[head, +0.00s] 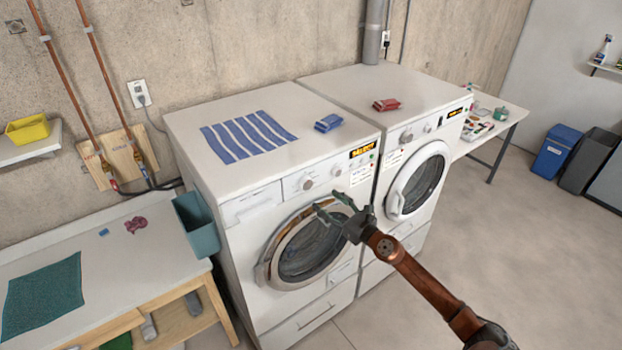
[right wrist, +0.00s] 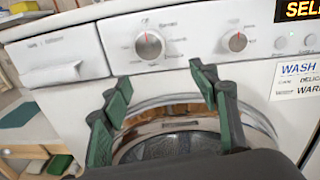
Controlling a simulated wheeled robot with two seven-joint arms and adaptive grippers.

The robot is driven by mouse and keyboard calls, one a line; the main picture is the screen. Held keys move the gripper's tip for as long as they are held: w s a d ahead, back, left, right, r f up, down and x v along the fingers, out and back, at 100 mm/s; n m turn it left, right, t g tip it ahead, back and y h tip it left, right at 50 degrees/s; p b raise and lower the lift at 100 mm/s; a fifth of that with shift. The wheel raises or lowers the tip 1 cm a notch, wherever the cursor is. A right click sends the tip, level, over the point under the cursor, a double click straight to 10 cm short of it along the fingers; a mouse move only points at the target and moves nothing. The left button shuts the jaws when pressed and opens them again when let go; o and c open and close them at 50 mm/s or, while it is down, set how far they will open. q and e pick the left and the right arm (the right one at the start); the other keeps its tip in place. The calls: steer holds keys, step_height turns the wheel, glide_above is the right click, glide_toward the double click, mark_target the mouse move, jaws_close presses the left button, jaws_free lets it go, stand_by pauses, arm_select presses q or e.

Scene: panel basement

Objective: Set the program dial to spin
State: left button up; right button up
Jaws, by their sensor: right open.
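The left washing machine (head: 240,215) has two round dials on its front panel. The larger left dial (head: 307,183) has several printed labels around it, too blurred to read surely; I take it for the program dial. In the right wrist view this dial (right wrist: 150,45) shows a red pointer mark near the top. The smaller right dial (head: 336,170) also has a red mark near the top in the right wrist view (right wrist: 237,41). My right gripper (head: 331,201) is open and empty in front of the panel, just below the dials, apart from both. My left gripper is out of view.
The round door (head: 308,248) lies below the dials. A second machine (head: 425,145) stands to the right. A striped cloth (head: 247,135), a blue packet (head: 328,123) and a red packet (head: 386,105) lie on the machine tops. The floor (head: 490,260) in front is clear.

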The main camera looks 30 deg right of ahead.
mark_target(309, 185)
steer(key=shift+n, duration=0.6)
steer(key=w, duration=0.2)
steer(key=w+a+r, duration=0.1)
steer(key=w, duration=0.2)
steer(key=w+a+r+p, duration=0.1)
steer(key=w, duration=0.1)
steer(key=shift+w+a+r, duration=0.15)
steer(key=shift+w, duration=0.2)
steer(key=shift+c, duration=0.6)
steer(key=c, duration=1)
steer(key=shift+c, duration=0.2)
